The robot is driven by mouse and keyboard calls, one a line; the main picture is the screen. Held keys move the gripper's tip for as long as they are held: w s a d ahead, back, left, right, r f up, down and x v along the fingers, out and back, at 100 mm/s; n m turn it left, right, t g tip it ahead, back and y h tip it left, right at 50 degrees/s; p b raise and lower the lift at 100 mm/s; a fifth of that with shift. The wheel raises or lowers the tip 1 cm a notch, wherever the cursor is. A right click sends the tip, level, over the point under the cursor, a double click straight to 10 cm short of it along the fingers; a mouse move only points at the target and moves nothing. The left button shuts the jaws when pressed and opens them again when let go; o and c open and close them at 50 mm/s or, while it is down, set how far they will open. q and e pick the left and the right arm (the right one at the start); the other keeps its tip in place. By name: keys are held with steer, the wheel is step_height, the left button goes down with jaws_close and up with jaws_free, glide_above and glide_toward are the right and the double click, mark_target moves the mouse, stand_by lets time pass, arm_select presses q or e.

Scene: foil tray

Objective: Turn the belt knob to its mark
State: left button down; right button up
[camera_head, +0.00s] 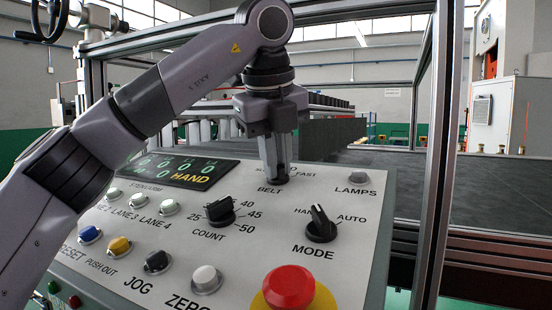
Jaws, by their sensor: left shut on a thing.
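My left gripper (275,170) comes down from above onto the control panel (240,265), just above the BELT label. It is shut on the belt knob (281,179), and only a little of the black knob shows at the fingertips. The fingers and arm hide most of the knob and part of its scale. The word FAST shows to the right of the gripper, but the pointer and the mark cannot be made out. My right gripper is not in view.
The black COUNT knob (220,211) and MODE knob (321,225) sit close in front. A red mushroom button (289,287) is at the panel's front. Several push buttons and a display (168,169) are on the left. A metal post (433,170) stands right of the panel.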

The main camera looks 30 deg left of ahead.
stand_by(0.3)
arm_select(q)
steer(key=c, duration=1.2)
jaws_free()
steer(key=shift+o, duration=0.2)
steer(key=v, duration=0.7)
steer(key=shift+p, duration=0.45)
steer(key=shift+r, duration=0.1)
